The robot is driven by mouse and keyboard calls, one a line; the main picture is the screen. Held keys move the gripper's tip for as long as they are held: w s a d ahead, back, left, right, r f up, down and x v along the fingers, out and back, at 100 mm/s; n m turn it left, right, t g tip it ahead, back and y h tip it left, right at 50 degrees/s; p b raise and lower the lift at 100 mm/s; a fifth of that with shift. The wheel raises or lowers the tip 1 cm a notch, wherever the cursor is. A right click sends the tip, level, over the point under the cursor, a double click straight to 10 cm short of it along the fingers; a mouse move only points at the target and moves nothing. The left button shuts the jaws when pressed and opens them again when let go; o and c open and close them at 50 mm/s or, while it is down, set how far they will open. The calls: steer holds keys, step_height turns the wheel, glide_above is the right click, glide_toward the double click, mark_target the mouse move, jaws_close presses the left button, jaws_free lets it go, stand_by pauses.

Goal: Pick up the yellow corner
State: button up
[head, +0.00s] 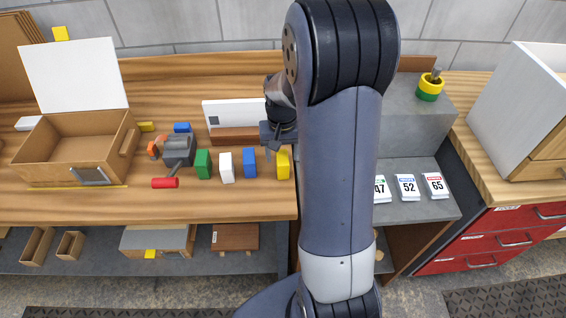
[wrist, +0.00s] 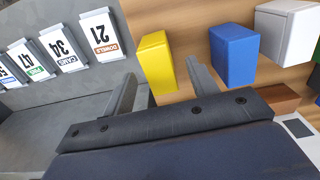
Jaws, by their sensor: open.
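A yellow block (head: 283,165) stands upright at the right end of a row of blocks, near the right edge of the wooden table. It also shows in the wrist view (wrist: 157,63), with its face clear. My gripper (head: 276,150) is open and empty, pointing down beside the yellow block. In the wrist view its two fingers lie on either side of the yellow block's near end, and I cannot tell whether they touch it. My arm hides part of the table's right side in the head view.
Left of the yellow block stand a blue block (head: 249,163), a white block (head: 226,167) and a green block (head: 203,164). A brown block (head: 234,136) lies behind them. A grey surface with number cards (head: 408,187) is at right. An open box (head: 70,150) stands far left.

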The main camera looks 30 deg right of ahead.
mark_target(283, 160)
steer(key=shift+f+p, duration=0.55)
steer(key=shift+f, duration=1.95)
steer(key=c, duration=1)
